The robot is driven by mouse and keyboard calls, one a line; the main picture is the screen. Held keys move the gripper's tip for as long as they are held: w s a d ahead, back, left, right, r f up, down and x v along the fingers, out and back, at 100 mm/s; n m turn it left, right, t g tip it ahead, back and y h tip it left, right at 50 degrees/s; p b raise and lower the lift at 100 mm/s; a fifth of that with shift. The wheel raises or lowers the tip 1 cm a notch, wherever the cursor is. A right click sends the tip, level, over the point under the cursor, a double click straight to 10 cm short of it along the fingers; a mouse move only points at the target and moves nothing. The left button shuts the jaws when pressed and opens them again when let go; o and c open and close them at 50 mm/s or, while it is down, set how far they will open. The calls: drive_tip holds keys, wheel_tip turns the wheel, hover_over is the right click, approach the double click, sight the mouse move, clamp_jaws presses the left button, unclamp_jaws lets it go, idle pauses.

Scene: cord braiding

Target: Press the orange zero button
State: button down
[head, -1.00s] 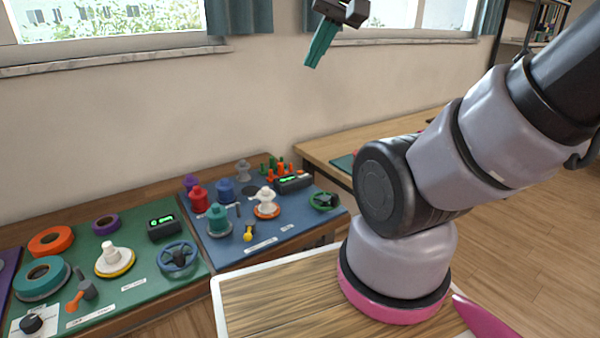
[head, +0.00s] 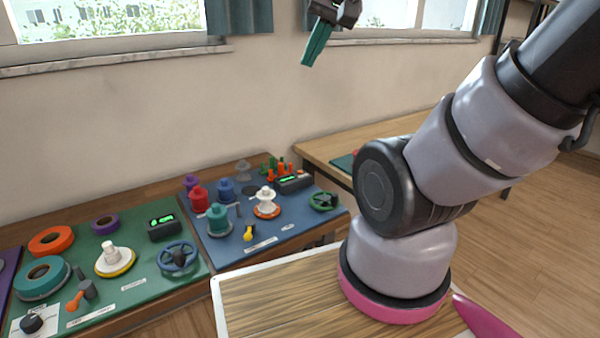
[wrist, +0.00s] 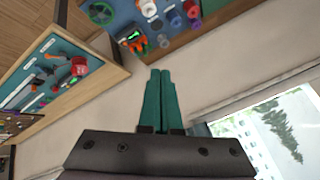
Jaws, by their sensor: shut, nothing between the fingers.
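My gripper (head: 309,62) is high up in front of the wall between the windows, well above the tables. Its teal fingers are closed together and empty, as the wrist view (wrist: 160,98) also shows. A dark counter box with a green display (head: 293,183) sits at the back of the blue mat (head: 285,232). A tiny orange spot on its top right, maybe the zero button (head: 302,173), is too small to tell for sure. A second counter box (head: 163,227) with a green display stands on the green mat (head: 140,288). My gripper touches nothing.
Spools, a white-and-orange bobbin (head: 266,203), orange and green pegs (head: 280,167) and a green handwheel (head: 324,201) crowd around the blue-mat counter. A blue handwheel (head: 178,258) stands in front of the other. Air above the mats is clear.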

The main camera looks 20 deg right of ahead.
drive_tip(key=w+d+f+m, duration=0.2)
drive_tip(key=w+f, duration=0.2)
drive_tip(key=w, duration=0.8)
drive_tip(key=m+t+h, duration=0.2)
drive_tip(key=m+h, duration=0.2)
drive_tip(key=m, duration=0.1)
hover_over(300, 172)
wheel_tip(300, 172, down, 29)
drive_tip(key=shift+s+a+f, duration=0.1)
drive_tip(key=shift+s+f, duration=0.05)
drive_tip(key=shift+f, duration=0.05)
drive_tip(key=shift+f, duration=0.1)
drive_tip(key=shift+f, duration=4.3)
drive_tip(key=shift+f, duration=0.4)
